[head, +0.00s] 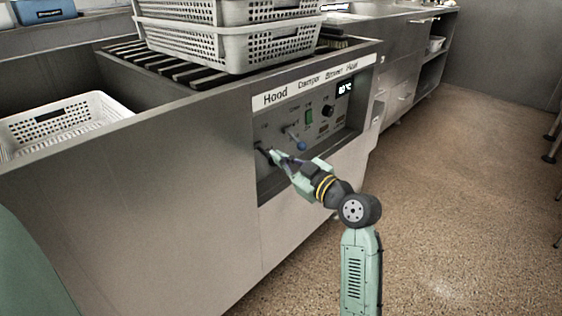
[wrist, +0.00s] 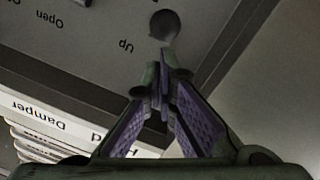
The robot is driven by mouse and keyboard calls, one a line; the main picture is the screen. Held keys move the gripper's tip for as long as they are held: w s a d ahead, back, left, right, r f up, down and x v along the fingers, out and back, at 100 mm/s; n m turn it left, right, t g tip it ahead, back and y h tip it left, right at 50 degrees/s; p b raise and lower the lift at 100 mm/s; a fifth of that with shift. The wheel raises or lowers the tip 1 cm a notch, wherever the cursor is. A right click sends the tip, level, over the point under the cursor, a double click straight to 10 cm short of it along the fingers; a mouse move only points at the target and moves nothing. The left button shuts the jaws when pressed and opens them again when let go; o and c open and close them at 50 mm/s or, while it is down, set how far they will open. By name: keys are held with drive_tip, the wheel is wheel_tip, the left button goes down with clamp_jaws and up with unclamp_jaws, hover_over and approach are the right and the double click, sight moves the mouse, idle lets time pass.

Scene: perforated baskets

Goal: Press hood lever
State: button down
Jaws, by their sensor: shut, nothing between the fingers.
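The hood lever shows in the wrist view as a round dark knob (wrist: 165,25), just beyond my fingertips and beside an inverted "Up" label. In the head view it is mostly hidden at the left end of the recessed control panel (head: 335,132), below the word "Hood". My gripper (head: 273,154) reaches into the panel at that left end. Its fingers are shut and empty in the wrist view (wrist: 163,78), with the tips close to the knob. I cannot tell whether they touch it.
Stacked perforated baskets (head: 235,45) stand on the slatted top of the machine. Another white basket (head: 65,120) is at left. Open floor (head: 460,190) lies to the right.

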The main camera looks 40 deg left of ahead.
wheel_tip(320, 180, up, 10)
idle(0.5)
idle(0.5)
